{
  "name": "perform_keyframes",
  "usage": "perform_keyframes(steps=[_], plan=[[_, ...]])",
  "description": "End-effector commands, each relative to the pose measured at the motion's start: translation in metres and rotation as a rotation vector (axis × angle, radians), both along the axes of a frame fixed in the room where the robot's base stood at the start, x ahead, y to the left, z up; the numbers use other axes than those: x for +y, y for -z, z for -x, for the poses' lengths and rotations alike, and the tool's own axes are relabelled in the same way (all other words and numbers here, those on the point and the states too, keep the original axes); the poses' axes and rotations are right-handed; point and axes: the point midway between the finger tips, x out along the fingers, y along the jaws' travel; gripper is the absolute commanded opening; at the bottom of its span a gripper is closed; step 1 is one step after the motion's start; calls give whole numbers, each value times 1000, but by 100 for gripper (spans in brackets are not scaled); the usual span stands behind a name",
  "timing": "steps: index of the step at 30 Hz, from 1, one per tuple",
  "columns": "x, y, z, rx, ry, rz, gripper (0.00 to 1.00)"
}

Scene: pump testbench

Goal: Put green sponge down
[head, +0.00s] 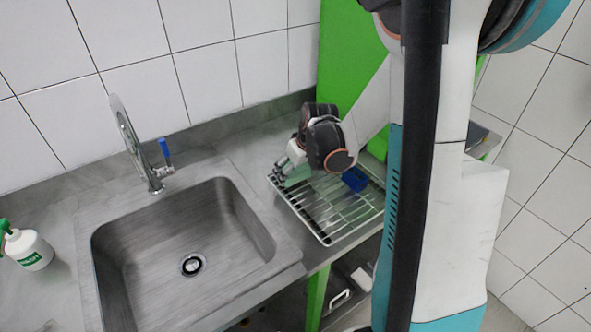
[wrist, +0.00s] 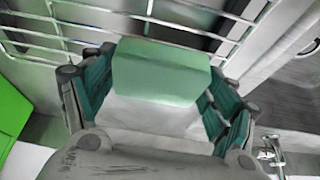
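The green sponge (wrist: 160,72) is a pale green block between the finger pads of my gripper (wrist: 158,82) in the wrist view. The pads appear to touch its left and right ends. In the head view my gripper (head: 288,176) points down over the left part of the wire rack (head: 330,238), beside the sink. Only a little of the green sponge (head: 298,177) shows there, partly hidden by the gripper. Rack bars run just beyond the sponge in the wrist view; I cannot tell whether it touches them.
A blue block (head: 355,179) sits on the rack's right side. The steel sink (head: 190,230) is empty, with a blue-handled faucet (head: 150,170) behind it. A white bottle (head: 28,248) stands at the far left. A green panel (head: 348,70) rises behind the rack.

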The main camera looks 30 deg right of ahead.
Motion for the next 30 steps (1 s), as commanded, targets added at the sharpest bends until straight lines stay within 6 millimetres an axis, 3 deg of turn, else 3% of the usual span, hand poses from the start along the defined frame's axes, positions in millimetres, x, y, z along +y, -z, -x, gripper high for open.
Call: perform_keyframes(steps=[2, 17, 30], plan=[[0, 0, 0, 0, 0, 0, 98], [0, -5, 0, 0, 0, 0, 98], [-1, -79, 31, 0, 1, 0, 98]])
